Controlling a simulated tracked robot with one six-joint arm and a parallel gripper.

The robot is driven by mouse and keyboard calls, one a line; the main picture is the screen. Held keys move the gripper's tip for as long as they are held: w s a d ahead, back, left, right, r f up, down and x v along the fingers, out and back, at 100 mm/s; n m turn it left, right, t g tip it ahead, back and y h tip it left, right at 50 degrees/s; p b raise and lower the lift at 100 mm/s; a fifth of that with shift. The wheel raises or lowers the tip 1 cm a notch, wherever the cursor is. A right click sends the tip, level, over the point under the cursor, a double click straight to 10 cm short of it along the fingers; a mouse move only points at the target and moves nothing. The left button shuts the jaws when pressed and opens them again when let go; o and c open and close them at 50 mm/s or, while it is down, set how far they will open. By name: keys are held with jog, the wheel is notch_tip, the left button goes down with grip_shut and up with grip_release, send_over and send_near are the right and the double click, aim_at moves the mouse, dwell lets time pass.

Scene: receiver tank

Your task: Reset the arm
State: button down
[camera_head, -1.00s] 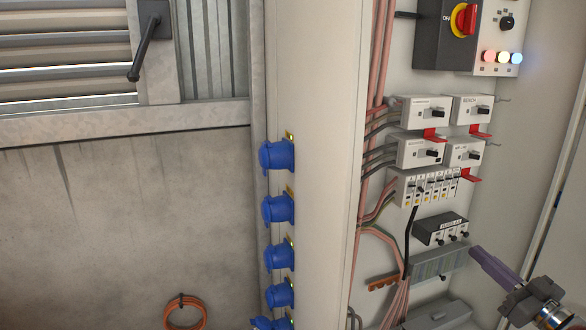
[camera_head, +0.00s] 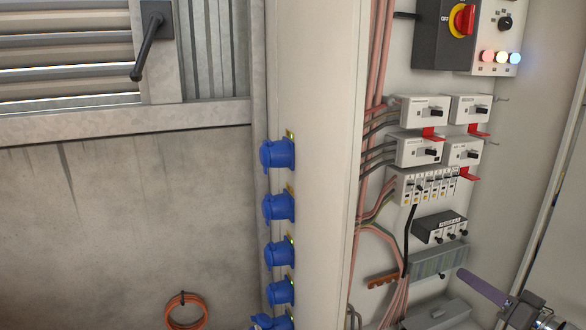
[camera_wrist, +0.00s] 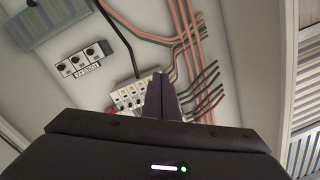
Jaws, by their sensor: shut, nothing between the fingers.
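My gripper (camera_head: 508,303) is at the lower right of the head view, in front of the open electrical cabinet. Its purple-grey fingers are shut with nothing between them and point up and left. In the wrist view the shut fingers (camera_wrist: 162,98) stand at the centre, in front of the row of small breakers (camera_wrist: 127,97). That row also shows in the head view (camera_head: 425,187). The fingers look apart from the cabinet parts, but the gap cannot be judged.
A grey terminal block (camera_head: 440,262) and a black fuse unit (camera_head: 440,227) lie near my gripper. White switches (camera_head: 420,150) with red tabs and a red rotary switch (camera_head: 463,20) sit above. Blue sockets (camera_head: 278,207) line the cabinet's left side. An orange cable coil (camera_head: 186,310) hangs at lower left.

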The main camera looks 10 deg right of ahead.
jog(key=s+a+f+m+g, duration=0.1)
jog(key=s+a+f+g, duration=0.25)
jog(key=a, duration=0.35)
jog(key=s+a+f+m+g, duration=0.2)
jog(key=s+a+f+g, duration=0.15)
jog(key=a+g, duration=0.2)
jog(key=s+a+f+m+g, duration=0.1)
jog(key=s+a+f+g, duration=0.25)
jog(key=a, duration=0.35)
jog(key=s+a+r+n+h, duration=0.2)
jog(key=a+r+n, duration=0.1)
jog(key=a, duration=0.3)
jog(key=s+a+r+n+t+h, duration=0.1)
jog(key=s+a+r+n+h, duration=0.1)
jog(key=a+r+n, duration=0.2)
notch_tip(320, 180, up, 2)
jog(key=a, duration=0.2)
jog(key=shift+s+a+h, duration=0.3)
jog(key=shift+a+h, duration=0.1)
jog(key=shift+r, duration=0.1)
